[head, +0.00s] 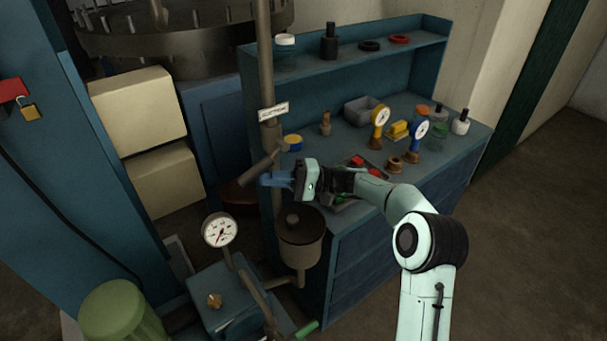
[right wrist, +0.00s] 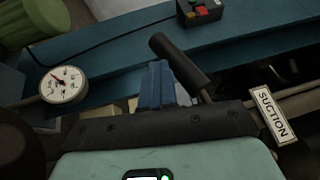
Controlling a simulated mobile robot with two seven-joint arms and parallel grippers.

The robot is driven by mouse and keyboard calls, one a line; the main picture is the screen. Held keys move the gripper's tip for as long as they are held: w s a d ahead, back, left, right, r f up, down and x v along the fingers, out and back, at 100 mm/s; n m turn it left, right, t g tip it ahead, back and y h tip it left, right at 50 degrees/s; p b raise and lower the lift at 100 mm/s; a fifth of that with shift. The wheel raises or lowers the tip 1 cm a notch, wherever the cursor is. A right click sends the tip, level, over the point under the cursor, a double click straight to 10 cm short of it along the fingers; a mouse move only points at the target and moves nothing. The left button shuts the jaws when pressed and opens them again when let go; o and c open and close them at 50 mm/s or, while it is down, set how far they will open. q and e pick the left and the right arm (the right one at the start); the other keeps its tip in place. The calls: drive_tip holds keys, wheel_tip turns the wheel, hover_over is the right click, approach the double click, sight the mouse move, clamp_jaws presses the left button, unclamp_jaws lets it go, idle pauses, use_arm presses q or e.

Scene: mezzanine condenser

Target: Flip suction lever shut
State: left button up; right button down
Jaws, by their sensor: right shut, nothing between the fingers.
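The suction lever (head: 259,166) sticks out down and to the left from a vertical pipe with a white SUCTION label (head: 273,112). In the right wrist view its dark cylindrical grip (right wrist: 180,61) slants across just beyond my fingers, and the label (right wrist: 271,114) is at the right. My right gripper (head: 266,180) is shut and empty, its blue fingers pointing left just below the lever. In the right wrist view the fingertips (right wrist: 157,70) are beside the grip; I cannot tell whether they touch it. My left gripper is not in view.
A dial gauge (head: 219,230) and a funnel-like pot (head: 301,240) stand below the gripper. The blue workbench (head: 455,142) holds gauges, fittings and a grey bin (head: 362,110). A green drum (head: 124,312) is at lower left. Open floor lies right of the bench.

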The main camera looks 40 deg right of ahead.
sight(264, 164)
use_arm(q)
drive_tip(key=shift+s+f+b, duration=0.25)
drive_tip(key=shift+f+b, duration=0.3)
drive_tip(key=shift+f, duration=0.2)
use_arm(e)
drive_tip(key=shift+a+r+m+t+y, duration=0.35)
drive_tip(key=shift+a+r+t+y, duration=0.05)
drive_tip(key=shift+r, duration=0.2)
drive_tip(key=shift+a+r+m+t+y, duration=0.35)
drive_tip(key=shift+a+r+t+y, duration=0.05)
drive_tip(key=shift+r, duration=0.15)
drive_tip(key=shift+w, duration=0.1)
